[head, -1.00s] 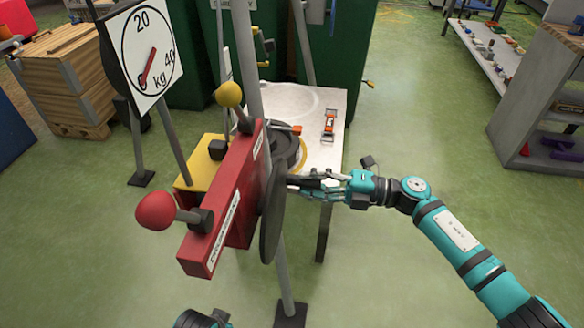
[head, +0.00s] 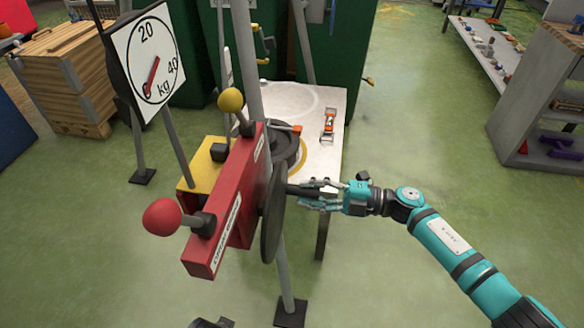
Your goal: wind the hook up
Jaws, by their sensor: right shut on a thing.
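A red box (head: 226,222) on a grey post has a dark round wheel (head: 271,222) on its right side. My right gripper (head: 303,192) is shut on a dark handle (head: 294,187) that sticks out from the wheel. The handle is partly hidden by the fingers. A red ball-ended lever (head: 163,217) and a yellow ball-ended lever (head: 231,100) stick out of the box. A white kg dial (head: 150,55) at upper left has its red needle near the low end. I cannot make out the hook. My left gripper is not in view; only a dark bit of my left arm shows at the bottom edge.
Behind the wheel, a white table (head: 325,160) carries a small orange-and-white object (head: 328,123). Wooden crates (head: 64,80) stand at left, green cabinets at the back and a grey shelf (head: 540,100) at right.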

